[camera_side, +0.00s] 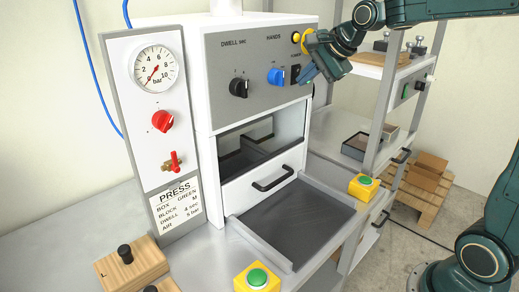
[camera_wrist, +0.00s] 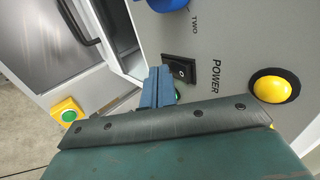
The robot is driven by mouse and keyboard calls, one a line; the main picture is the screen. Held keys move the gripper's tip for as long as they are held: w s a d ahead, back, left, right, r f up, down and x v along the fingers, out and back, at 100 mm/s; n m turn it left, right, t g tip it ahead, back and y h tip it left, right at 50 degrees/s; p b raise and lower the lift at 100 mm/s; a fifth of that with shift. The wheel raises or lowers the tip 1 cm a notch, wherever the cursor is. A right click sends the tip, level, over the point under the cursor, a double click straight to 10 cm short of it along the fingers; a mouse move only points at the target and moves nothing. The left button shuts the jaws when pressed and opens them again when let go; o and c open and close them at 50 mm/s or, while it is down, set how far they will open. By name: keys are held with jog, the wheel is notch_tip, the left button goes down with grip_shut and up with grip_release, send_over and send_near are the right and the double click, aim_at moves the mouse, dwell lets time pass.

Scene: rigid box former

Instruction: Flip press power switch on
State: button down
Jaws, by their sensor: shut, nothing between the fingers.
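The press power switch (camera_side: 295,74) is a black rocker on the grey front panel, right of the blue knob. In the wrist view the switch (camera_wrist: 186,69) shows a small round white mark, with the word POWER beside it. I cannot tell for sure which side is pressed in. My gripper (camera_side: 303,79) is at the right end of the panel, close to the switch. In the wrist view its blue fingers (camera_wrist: 157,84) are together and empty, with their tips beside the switch's near edge. I cannot tell whether they touch it.
A yellow button (camera_wrist: 272,89) sits on the panel beyond the POWER label. The blue knob (camera_side: 276,77) and black knob (camera_side: 239,87) stand out to the left. Below are a drawer handle (camera_side: 273,178), a dark tray (camera_side: 290,225) and two green-topped yellow button boxes (camera_side: 257,278) (camera_side: 362,186).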

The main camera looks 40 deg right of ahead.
jog(key=shift+r, duration=0.2)
jog(key=shift+r, duration=0.7)
jog(key=shift+s, duration=0.1)
jog(key=s+f+v, duration=0.1)
jog(key=v, duration=1.2)
jog(key=shift+s+f, duration=0.35)
jog(key=shift+f, duration=0.05)
jog(key=shift+a, duration=0.1)
